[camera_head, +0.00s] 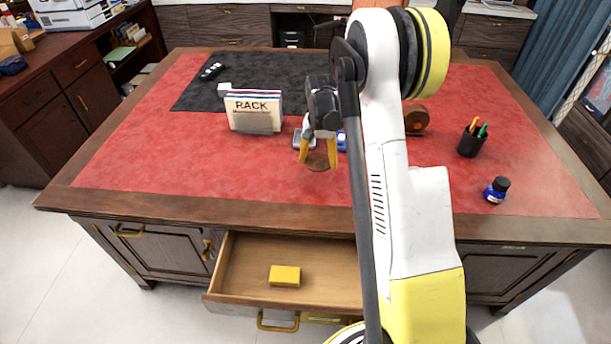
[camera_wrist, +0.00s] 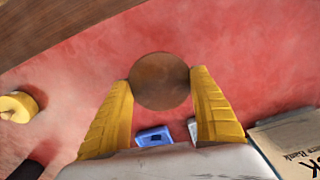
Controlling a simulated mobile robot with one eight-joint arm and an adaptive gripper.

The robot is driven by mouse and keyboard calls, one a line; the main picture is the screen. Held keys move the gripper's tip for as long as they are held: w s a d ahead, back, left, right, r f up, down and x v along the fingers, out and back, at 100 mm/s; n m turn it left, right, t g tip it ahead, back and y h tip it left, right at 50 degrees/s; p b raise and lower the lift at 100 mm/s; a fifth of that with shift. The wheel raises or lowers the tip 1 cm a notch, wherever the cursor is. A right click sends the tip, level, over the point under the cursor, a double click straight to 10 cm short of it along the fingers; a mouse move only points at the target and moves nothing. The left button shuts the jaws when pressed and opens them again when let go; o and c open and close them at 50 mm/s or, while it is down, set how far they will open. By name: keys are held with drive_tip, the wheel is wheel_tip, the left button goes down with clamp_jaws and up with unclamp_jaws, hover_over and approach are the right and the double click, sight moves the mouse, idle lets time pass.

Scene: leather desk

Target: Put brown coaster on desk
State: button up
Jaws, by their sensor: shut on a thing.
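The brown coaster (camera_wrist: 160,82) is a round flat disc between the two yellow fingertips of my gripper (camera_wrist: 161,84) in the wrist view. My gripper is shut on it. In the head view the coaster (camera_head: 317,161) shows between the fingers of my gripper (camera_head: 319,165), over the red middle of the desk (camera_head: 180,150). Whether the coaster touches the desk surface or hangs just above it, I cannot tell.
An open drawer (camera_head: 245,262) holds a yellow block (camera_head: 285,276). The red front-left surface is clear.

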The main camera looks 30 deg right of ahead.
sight(306, 177)
drive_tip(key=w+a+f, duration=0.1)
drive_tip(key=w+a+f+b, duration=0.1)
drive_tip(key=shift+w+a+f, duration=0.15)
drive_tip(key=shift+w+a, duration=0.1)
drive_tip(key=shift+a, duration=0.1)
wheel_tip(306, 177, down, 4)
drive_tip(key=shift+w+f+b, duration=0.1)
drive_tip(key=shift+b, duration=0.85)
drive_tip(key=o, duration=1.1)
drive_tip(key=shift+c, duration=0.2)
